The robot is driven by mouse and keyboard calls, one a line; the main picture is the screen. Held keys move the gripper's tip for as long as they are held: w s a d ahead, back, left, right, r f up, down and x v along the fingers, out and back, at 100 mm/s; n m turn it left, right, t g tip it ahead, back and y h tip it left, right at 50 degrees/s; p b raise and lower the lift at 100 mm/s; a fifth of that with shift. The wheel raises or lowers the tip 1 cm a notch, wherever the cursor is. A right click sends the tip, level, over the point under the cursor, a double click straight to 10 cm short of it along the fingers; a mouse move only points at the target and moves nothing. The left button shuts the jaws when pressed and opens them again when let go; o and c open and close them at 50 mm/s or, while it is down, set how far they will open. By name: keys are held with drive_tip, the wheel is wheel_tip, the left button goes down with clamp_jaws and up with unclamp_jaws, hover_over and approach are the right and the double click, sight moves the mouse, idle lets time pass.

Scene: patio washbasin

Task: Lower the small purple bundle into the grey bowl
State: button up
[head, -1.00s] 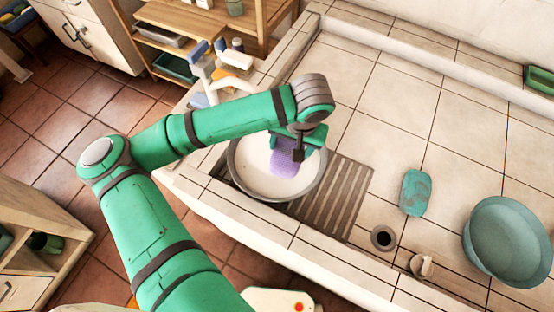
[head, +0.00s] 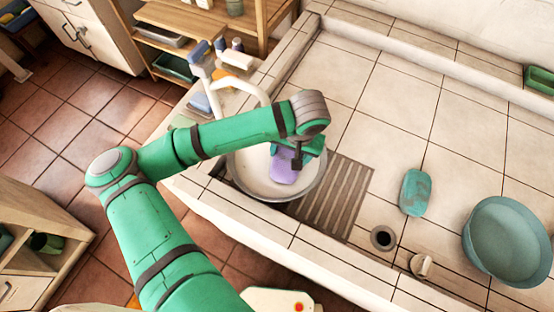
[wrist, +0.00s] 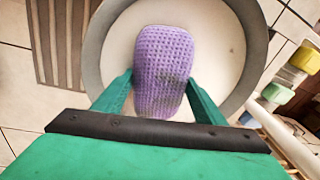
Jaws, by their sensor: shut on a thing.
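The small purple bundle (head: 284,167) has a waffle-like texture with dark smudges, clear in the wrist view (wrist: 162,62). My gripper (wrist: 160,92) is shut on it, one finger on each side. The grey bowl (head: 319,188) is round with a pale inside. In the head view the bundle appears over the inside of the bowl, and in the wrist view the bowl's rim (wrist: 92,40) surrounds most of it. I cannot tell whether the bundle touches the bottom. My arm hides part of the bowl's far rim.
A slatted drain board (head: 340,198) lies right of the bowl. A teal soap-like block (head: 415,192), a drain hole (head: 383,238), a small knob (head: 421,265) and a blue-green basin (head: 508,240) are farther right. A white faucet (head: 240,84) and bottles stand behind. The tiles between are clear.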

drive_tip(key=shift+f, duration=1.5)
drive_tip(key=o, duration=1.2)
drive_tip(key=shift+c, duration=0.2)
drive_tip(key=r, duration=0.6)
drive_tip(key=s+d+r, duration=0.1)
drive_tip(key=r, duration=0.2)
drive_tip(key=shift+d+r, duration=0.1)
drive_tip(key=shift+r, duration=0.05)
drive_tip(key=shift+s+r, duration=0.2)
drive_tip(key=shift+r, duration=0.45)
